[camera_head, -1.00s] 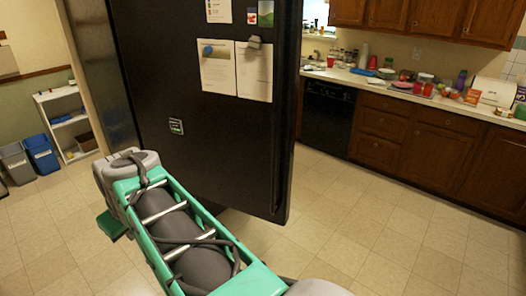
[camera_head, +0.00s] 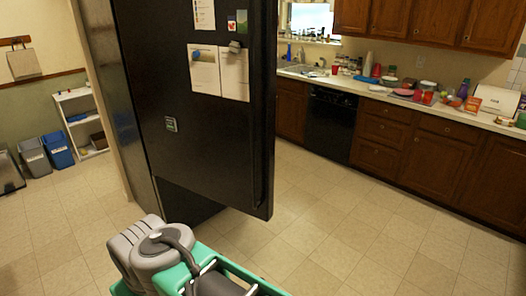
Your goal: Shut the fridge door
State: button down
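The black fridge door (camera_head: 190,120) stands open in the head view, swung out from the fridge body (camera_head: 106,90) at the left. Papers and magnets hang on its face. Its free edge, with a long handle (camera_head: 262,150), is at the right. My gripper is not visible.
A counter (camera_head: 400,96) with a sink and cluttered items runs along the back right, above wooden cabinets (camera_head: 380,135) and a black dishwasher (camera_head: 330,123). A white shelf (camera_head: 84,122) and bins (camera_head: 57,148) stand at the left. The tiled floor (camera_head: 340,220) at the right is clear.

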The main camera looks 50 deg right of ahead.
aim_at(222, 150)
jog(key=z, duration=0.35)
jog(key=i, duration=1.05)
jog(key=u, duration=0.4)
